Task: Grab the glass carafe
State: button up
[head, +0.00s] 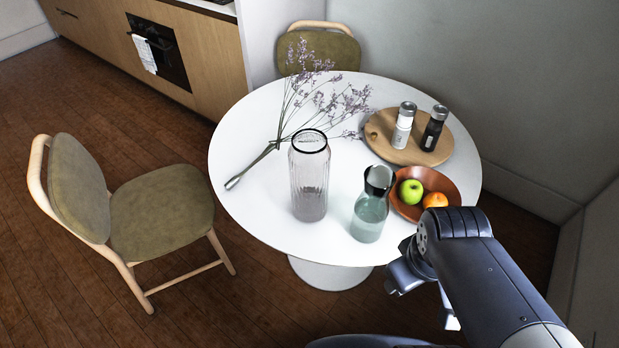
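A teal-tinted glass carafe (370,217) with a dark collar stands upright near the front right edge of the round white table (256,232). A taller ribbed clear glass vessel (309,184) with a black rim stands upright to its left. My gripper (423,306) is at the lower right, in front of the table edge, to the right of and nearer than the carafe. Its two fingers appear spread apart, with nothing seen between them. It is not touching the carafe. My arm partly hides the gripper.
A brown bowl (448,187) with a green apple and an orange sits right beside the carafe. Behind it, a wooden board (383,143) holds a white and a black bottle. Purple flower stems (262,155) lie at the back left.

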aim_at(370, 211)
jog(key=i+j, duration=0.1)
jog(key=j, duration=0.35)
jog(key=i+j, duration=0.1)
jog(key=j, duration=0.35)
jog(key=j+z, duration=0.1)
jog(key=j, duration=0.35)
jog(key=i, duration=0.05)
